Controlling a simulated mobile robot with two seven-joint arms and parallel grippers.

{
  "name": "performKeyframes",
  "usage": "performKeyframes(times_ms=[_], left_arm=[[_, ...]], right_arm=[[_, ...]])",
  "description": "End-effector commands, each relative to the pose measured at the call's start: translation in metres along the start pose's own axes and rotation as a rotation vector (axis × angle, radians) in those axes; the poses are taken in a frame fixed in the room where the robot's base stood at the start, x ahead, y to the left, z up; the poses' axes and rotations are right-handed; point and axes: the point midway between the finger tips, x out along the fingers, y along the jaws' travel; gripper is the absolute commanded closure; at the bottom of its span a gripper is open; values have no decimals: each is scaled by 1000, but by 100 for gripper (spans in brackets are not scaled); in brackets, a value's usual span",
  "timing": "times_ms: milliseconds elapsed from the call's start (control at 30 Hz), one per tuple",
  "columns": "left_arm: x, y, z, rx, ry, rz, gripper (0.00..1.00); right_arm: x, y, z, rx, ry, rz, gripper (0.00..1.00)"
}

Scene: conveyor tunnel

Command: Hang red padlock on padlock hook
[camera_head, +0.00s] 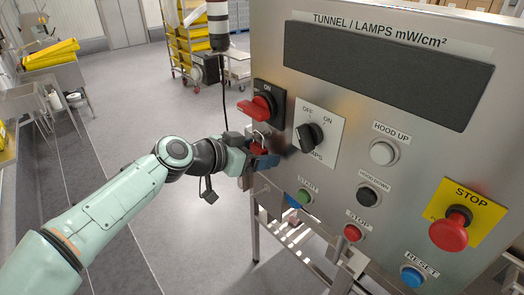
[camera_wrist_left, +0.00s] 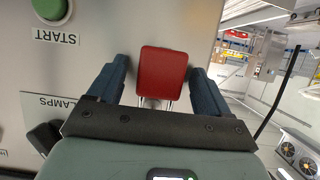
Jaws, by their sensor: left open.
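The red padlock (camera_head: 259,149) is at the left edge of the control panel, just below the red rotary switch (camera_head: 258,107). Its shackle points up in the head view; I cannot tell whether it passes through a hook, and no padlock hook shows clearly. In the left wrist view the red padlock body (camera_wrist_left: 163,73) sits between the two blue fingers, with a gap on each side and part of its metal shackle (camera_wrist_left: 155,103) showing. My left gripper (camera_head: 264,162) is open around the padlock, close to the panel. My right gripper is in neither view.
The steel panel carries a black lamp knob (camera_head: 310,137), a green start button (camera_head: 304,197), a red stop button (camera_head: 352,232) and a red emergency stop (camera_head: 449,232). A cart with yellow bins (camera_head: 191,50) stands behind. Open floor lies left of the panel.

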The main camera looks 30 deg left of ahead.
Motion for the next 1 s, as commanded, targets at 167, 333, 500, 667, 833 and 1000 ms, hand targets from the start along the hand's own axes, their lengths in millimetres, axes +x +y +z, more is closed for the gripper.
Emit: performKeyframes(times_ms=[167,333,500,667,833,1000], left_arm=[[0,0,0,0,0,0,54],[0,0,0,0,1,0,53],[0,0,0,0,1,1,100],[-1,0,-2,0,1,1,100],[-3,0,-8,1,2,1,100],[-6,0,-15,1,1,0,100]], right_arm=[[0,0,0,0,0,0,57],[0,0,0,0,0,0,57],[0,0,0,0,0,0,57],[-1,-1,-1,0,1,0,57],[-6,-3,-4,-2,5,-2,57],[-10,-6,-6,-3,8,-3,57]])
